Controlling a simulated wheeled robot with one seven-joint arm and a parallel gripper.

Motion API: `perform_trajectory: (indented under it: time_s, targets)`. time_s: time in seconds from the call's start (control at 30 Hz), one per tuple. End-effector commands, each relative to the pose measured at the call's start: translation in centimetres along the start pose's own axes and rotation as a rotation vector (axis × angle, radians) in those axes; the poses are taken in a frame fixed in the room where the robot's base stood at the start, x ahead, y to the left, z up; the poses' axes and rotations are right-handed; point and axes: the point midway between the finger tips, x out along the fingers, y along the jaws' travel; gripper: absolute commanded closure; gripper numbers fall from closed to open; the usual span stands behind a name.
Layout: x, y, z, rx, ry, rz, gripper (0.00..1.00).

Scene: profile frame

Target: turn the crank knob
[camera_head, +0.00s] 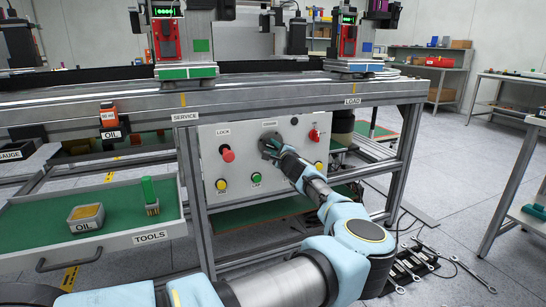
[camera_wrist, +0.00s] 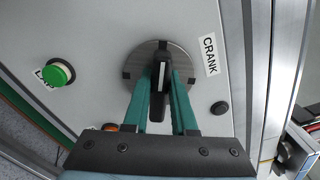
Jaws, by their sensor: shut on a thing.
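The crank knob (camera_wrist: 161,62) shows in the wrist view as a black bar handle on a round grey disc (camera_wrist: 138,62), beside the label CRANK (camera_wrist: 209,55). The bar runs nearly up and down in that view, with a white mark near its top. My gripper (camera_wrist: 162,80) is shut on the bar, one teal finger on each side of it. In the head view my gripper (camera_head: 273,149) is at the grey control panel (camera_head: 210,145), under a small label. My gripper and wrist hide most of the knob there.
The panel also has a red LOCK knob (camera_head: 227,154), a red switch (camera_head: 313,135), and several yellow and green buttons. A green button (camera_wrist: 58,73) is left of the knob in the wrist view. An open TOOLS drawer (camera_head: 150,238) juts out left.

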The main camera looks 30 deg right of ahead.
Motion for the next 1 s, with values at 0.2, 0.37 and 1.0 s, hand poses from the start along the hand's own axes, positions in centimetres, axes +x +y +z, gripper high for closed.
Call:
perform_trajectory:
  time_s: [0.2,0.37,1.0]
  targets:
    - [-0.03,0.95,-0.37,-0.209,-0.001,0.0,1.0]
    - [-0.02,1.06,-0.36,-0.349,-0.001,0.001,1.0]
    - [-0.01,0.85,-0.25,-0.638,-0.002,0.002,1.0]
